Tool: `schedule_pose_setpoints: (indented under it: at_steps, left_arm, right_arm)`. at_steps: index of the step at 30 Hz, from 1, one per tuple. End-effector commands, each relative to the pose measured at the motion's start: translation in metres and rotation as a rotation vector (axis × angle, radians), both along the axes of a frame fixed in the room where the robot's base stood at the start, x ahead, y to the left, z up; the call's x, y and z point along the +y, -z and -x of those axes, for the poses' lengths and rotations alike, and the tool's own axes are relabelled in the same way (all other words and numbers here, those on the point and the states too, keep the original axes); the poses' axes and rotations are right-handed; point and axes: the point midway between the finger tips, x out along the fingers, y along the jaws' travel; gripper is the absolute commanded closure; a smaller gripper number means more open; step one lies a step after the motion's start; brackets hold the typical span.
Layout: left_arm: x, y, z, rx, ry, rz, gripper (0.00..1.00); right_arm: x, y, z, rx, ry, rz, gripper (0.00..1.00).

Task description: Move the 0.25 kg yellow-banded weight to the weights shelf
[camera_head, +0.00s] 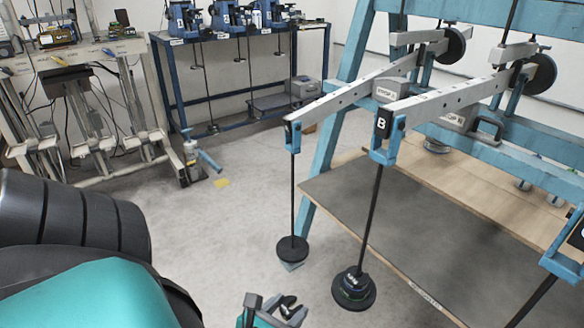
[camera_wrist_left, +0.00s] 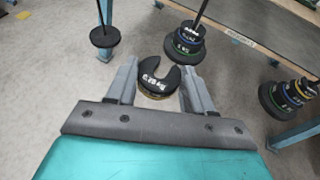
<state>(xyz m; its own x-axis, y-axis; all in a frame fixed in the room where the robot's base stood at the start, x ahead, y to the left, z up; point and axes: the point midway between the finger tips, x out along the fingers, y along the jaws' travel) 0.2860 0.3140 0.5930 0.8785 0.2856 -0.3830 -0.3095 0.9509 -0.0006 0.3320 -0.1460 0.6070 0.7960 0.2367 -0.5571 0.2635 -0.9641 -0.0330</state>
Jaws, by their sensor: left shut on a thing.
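My left gripper (camera_head: 275,308) is at the bottom of the head view, above the floor. In the left wrist view my left gripper (camera_wrist_left: 158,75) is shut on a black slotted weight marked 0.25 kg (camera_wrist_left: 150,79). A yellow band shows at its lower edge, and its slot faces away from the palm. The weight shows only as a dark, partly hidden shape in the head view (camera_head: 288,305). My right gripper is not in view. I cannot tell for sure which surface is the weights shelf; a low board with a dark mat (camera_head: 400,225) lies under the blue frame.
A rod with stacked weights (camera_head: 354,290) hangs from lever B, just right of my left gripper. Another rod with a black plate (camera_head: 292,250) hangs behind it. A blue frame (camera_head: 335,120) stands at right. The grey floor (camera_head: 215,240) at centre-left is mostly clear.

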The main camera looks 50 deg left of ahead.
Motion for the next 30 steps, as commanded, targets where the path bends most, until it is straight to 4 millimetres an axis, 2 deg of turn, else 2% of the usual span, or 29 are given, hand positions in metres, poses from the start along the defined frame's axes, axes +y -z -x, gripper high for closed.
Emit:
schedule_pose_setpoints:
  at_steps: [19, 30]
  left_arm:
    - [0.003, 0.001, 0.032, 0.0, 0.0, 0.0, 0.78]
    - [0.003, -0.001, 0.035, -0.002, 0.0, -0.001, 0.78]
  right_arm:
    - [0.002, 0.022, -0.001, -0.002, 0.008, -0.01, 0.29]
    - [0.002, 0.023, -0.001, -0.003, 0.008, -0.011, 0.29]
